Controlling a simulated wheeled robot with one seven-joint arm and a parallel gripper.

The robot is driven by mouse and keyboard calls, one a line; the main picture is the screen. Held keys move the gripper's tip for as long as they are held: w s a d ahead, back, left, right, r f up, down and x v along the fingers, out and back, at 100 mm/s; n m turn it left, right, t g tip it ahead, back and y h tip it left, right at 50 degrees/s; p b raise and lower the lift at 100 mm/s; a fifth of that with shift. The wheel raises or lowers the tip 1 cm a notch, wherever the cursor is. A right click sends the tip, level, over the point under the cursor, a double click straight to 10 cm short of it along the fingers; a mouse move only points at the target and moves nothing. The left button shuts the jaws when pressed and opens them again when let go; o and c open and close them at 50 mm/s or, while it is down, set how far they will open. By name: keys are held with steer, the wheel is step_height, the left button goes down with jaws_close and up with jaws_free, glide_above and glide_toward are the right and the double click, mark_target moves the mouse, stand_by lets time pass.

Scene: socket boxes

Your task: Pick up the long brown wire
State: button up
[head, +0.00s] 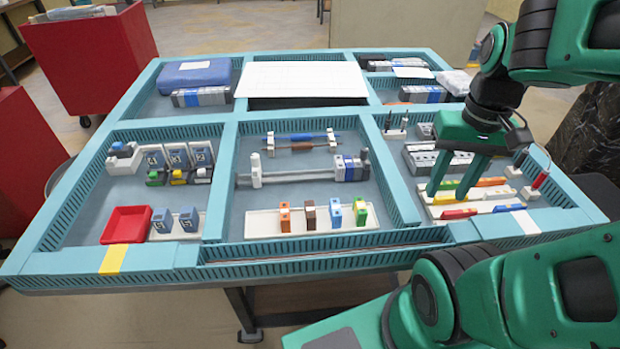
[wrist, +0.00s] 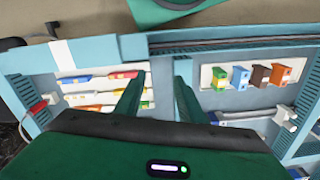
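A long thin brown line, which looks like a wire, lies along the channel in the table's front edge (head: 330,250). It also shows as a dark strip near the top of the wrist view (wrist: 235,43). A shorter brown rod (head: 303,147) lies beside a blue rod (head: 300,137) in the middle compartment; I cannot tell for sure which is the named wire. My gripper (head: 450,192) is over the right compartment, to the right of both. In the wrist view its two fingers (wrist: 155,95) are apart, with nothing between them.
A white rack with colored pieces (head: 480,197) is below my gripper. A white strip with orange, brown, blue and green blocks (head: 260,225) stands in the front middle compartment. A red tray (head: 126,225) is at front left. Raised dividers (head: 390,180) separate the compartments.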

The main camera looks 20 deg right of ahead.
steer(key=w+r+n, duration=0.1)
steer(key=w+n, duration=0.3)
steer(key=w, duration=0.5)
steer(key=n+t+y, duration=0.1)
steer(key=n+y, duration=0.3)
steer(key=n, duration=1.3)
glide_above(303, 144)
steer(key=d, duration=0.3)
step_height(303, 144, down, 7)
steer(key=shift+a+r, duration=0.1)
steer(key=shift+r, duration=0.05)
steer(key=shift+s+x, duration=0.15)
steer(key=shift+x, duration=1.3)
steer(key=shift+s+x, duration=0.15)
steer(key=shift+x, duration=1.3)
jaws_close()
